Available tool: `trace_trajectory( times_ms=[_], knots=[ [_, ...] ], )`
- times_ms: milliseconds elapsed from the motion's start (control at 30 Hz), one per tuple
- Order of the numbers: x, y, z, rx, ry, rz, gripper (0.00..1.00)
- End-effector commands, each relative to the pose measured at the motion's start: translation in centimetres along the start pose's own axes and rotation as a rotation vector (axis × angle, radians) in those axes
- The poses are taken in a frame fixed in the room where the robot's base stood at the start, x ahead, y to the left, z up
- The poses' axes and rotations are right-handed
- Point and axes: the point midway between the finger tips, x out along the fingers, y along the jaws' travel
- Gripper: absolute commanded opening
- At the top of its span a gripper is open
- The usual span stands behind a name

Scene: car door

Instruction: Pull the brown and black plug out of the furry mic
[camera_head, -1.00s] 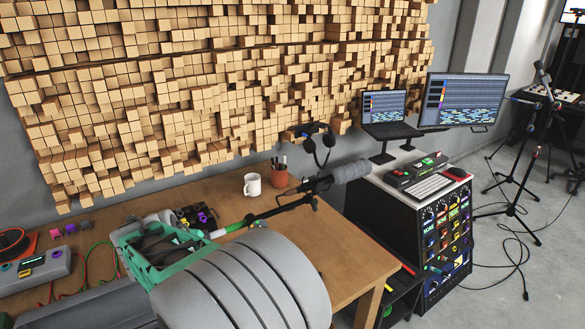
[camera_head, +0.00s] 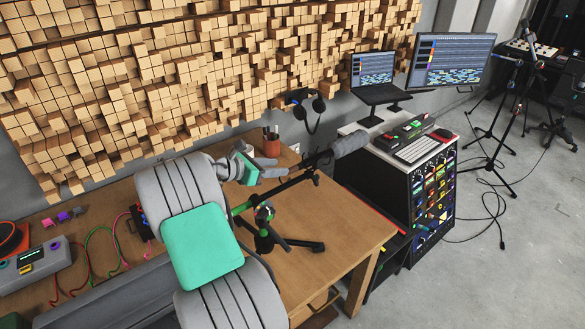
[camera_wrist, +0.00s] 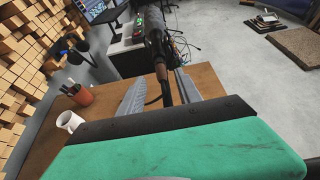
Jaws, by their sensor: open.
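The furry mic (camera_head: 348,143) is a grey fuzzy cylinder held above the desk on a black and green stand (camera_head: 264,215). Its dark rear part shows at the top of the wrist view (camera_wrist: 153,25). The brown and black plug (camera_wrist: 160,68) shows at the near end of the mic in the wrist view, with a dark cable hanging below. My gripper (camera_wrist: 160,84) is open, with one grey finger on each side of the plug and cable line. I cannot tell whether either finger touches it. In the head view my gripper (camera_head: 280,172) is behind the mic's rear end.
The wooden desk (camera_head: 330,225) bears a red pen cup (camera_head: 271,146) and a white mug (camera_wrist: 69,122). A rack cabinet (camera_head: 430,200) with a keyboard stands right of the desk. A wall of wooden blocks (camera_head: 150,90) rises behind it.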

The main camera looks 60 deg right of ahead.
Motion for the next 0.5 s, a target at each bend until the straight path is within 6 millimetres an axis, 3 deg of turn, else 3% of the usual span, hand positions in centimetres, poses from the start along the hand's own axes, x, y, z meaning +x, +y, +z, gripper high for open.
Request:
trace_trajectory(
  times_ms=[367, 500],
  knots=[
    [4.5, 0.2, -0.8, 0.003, 0.001, 0.004, 0.41],
    [6.1, 0.1, 0.3, -0.002, 0.001, 0.003, 0.41]
  ],
)
